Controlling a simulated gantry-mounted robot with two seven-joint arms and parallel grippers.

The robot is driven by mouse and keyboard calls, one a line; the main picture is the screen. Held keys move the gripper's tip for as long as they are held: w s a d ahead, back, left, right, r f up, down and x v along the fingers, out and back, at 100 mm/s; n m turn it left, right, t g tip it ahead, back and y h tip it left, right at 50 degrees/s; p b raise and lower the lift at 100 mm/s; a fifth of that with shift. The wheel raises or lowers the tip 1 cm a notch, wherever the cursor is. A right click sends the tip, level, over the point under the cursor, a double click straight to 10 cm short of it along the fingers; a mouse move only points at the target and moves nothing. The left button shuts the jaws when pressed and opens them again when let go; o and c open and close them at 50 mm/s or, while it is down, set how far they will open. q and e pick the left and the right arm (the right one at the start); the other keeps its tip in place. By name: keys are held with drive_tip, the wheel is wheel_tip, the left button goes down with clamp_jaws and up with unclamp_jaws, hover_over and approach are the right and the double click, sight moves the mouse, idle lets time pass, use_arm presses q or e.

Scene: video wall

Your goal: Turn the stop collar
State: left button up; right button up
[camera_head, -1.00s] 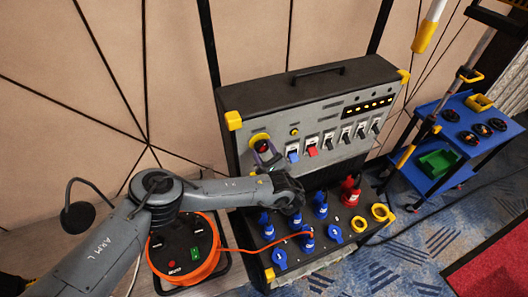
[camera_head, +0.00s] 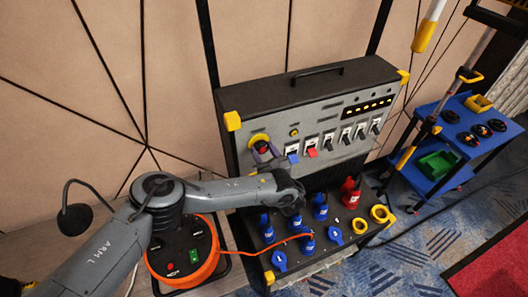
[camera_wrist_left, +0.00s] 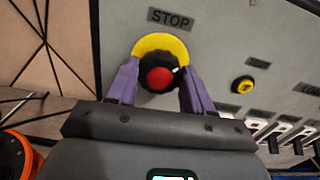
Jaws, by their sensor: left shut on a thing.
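The stop collar (camera_wrist_left: 152,88) is a dark ring around a red button (camera_wrist_left: 160,78), on a yellow disc (camera_wrist_left: 161,45) under the STOP label (camera_wrist_left: 171,18) in the left wrist view. My left gripper (camera_wrist_left: 157,82) has its two purple fingers on either side of the collar, shut on it. My right gripper is not in view.
The grey panel (camera_head: 338,108) carries a row of switches (camera_head: 327,140) right of the collar. Below are blue plugs (camera_head: 321,206) and a red plug (camera_head: 351,191). An orange cable reel (camera_head: 183,252) stands under my left arm. A blue cart (camera_head: 449,169) stands at right.

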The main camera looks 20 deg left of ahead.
use_arm(q)
drive_tip(key=o, duration=1.1)
drive_tip(key=shift+a, duration=0.1)
drive_tip(key=shift+c, duration=0.2)
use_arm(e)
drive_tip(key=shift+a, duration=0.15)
use_arm(q)
drive_tip(key=shift+d, duration=0.2)
